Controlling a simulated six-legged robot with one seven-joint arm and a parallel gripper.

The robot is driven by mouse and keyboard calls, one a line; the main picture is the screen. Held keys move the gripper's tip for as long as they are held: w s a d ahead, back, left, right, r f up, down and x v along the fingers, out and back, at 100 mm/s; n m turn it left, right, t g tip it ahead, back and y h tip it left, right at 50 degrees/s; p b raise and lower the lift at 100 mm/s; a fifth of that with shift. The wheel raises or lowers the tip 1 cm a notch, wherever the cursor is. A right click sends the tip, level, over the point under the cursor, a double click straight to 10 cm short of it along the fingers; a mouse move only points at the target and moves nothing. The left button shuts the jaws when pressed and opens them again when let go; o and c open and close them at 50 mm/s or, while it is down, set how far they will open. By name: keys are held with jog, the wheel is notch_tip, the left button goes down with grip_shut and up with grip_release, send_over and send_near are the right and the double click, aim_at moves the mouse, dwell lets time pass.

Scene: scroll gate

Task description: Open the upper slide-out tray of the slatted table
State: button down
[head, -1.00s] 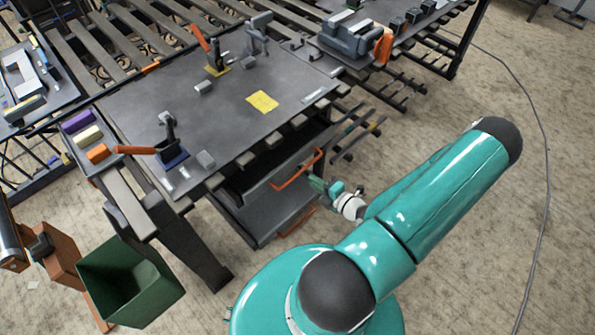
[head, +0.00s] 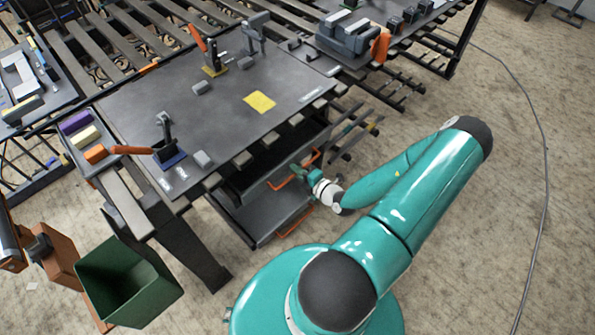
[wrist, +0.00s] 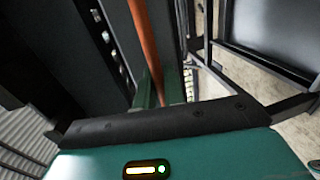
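The slatted table (head: 225,125) has two slide-out trays under its top, each with an orange handle. The upper tray's handle (head: 279,183) is on the upper front panel (head: 252,194), and a dark gap shows between that panel and the table top. The lower tray's handle (head: 296,222) is below it. My gripper (head: 299,172) is at the upper handle. In the wrist view an orange bar (wrist: 146,45) runs down between the two green fingers of my gripper (wrist: 159,88). The fingers lie close on both sides of it; whether they press on it I cannot tell.
Clamps, small blocks and a yellow sheet (head: 259,102) lie on the table top. Dark rods (head: 352,135) stick out just right of the trays. A green bin (head: 130,285) stands at the lower left. The floor (head: 440,260) on the right is open, with a cable farther out.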

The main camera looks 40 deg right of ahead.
jog(key=f+v, duration=0.2)
jog(key=v, duration=0.9)
jog(key=s+a+f+v, duration=0.1)
jog(key=f+v, duration=0.1)
jog(key=v, duration=1)
jog(key=shift+d+f, duration=0.4)
jog(key=shift+s, duration=0.1)
jog(key=c, duration=1.8)
grip_release()
jog(key=shift+c, duration=0.2)
jog(key=v, duration=1.3)
jog(key=shift+s, duration=0.4)
jog(key=shift+r, duration=0.1)
